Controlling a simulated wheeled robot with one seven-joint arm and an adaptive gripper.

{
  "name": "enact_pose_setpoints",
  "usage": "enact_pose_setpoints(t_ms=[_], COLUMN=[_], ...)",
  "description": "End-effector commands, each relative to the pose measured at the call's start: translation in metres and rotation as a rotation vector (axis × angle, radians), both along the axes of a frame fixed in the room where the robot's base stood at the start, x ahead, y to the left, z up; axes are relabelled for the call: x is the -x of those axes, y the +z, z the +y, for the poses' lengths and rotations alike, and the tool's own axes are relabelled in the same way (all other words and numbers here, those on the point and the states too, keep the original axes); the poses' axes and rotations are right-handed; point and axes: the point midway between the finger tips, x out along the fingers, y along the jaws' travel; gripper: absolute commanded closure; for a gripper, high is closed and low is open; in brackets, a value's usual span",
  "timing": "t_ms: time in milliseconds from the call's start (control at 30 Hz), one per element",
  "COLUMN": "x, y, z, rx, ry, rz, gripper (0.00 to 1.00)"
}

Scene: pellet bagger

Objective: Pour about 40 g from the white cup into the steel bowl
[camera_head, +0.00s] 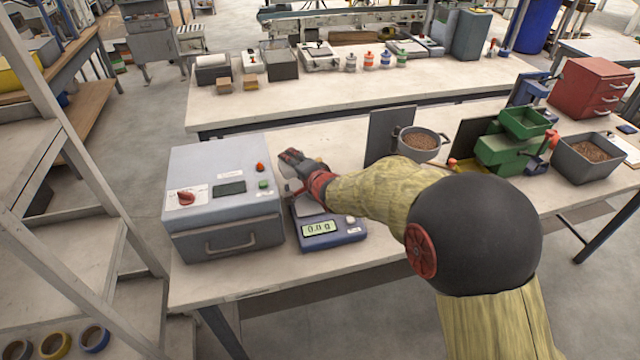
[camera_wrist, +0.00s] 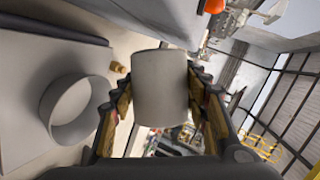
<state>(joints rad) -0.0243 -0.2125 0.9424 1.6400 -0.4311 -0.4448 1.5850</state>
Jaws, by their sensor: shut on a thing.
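My gripper (camera_wrist: 158,100) is shut on the white cup (camera_wrist: 160,88), which fills the space between the fingers in the wrist view. The cup's contents and exact tilt cannot be told. A round grey open vessel (camera_wrist: 57,118), which looks like the steel bowl, sits beside it at the left of the wrist view, apart from the cup. In the head view my gripper (camera_head: 296,165) is above the bench by the blue scale (camera_head: 332,240), whose display reads 0.0 g. My arm hides much of the area there, and the cup and bowl are not clear in that view.
A grey machine (camera_head: 223,200) with a red knob stands close left of the scale. To the right are a round pan of brown pellets (camera_head: 420,142), green bins (camera_head: 505,155), a grey pellet tray (camera_head: 588,158) and a red drawer cabinet (camera_head: 592,88). The front bench edge is clear.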

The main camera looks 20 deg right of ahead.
Motion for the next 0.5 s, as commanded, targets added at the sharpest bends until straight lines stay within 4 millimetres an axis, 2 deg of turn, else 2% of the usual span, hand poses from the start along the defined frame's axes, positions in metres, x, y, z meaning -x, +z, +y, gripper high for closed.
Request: enact_pose_setpoints(t_ms=[500], x=[0.0039], y=[-0.0103], z=[0.0044], rx=[-0.041], ry=[0.001], rz=[-0.003], gripper=[0.82])
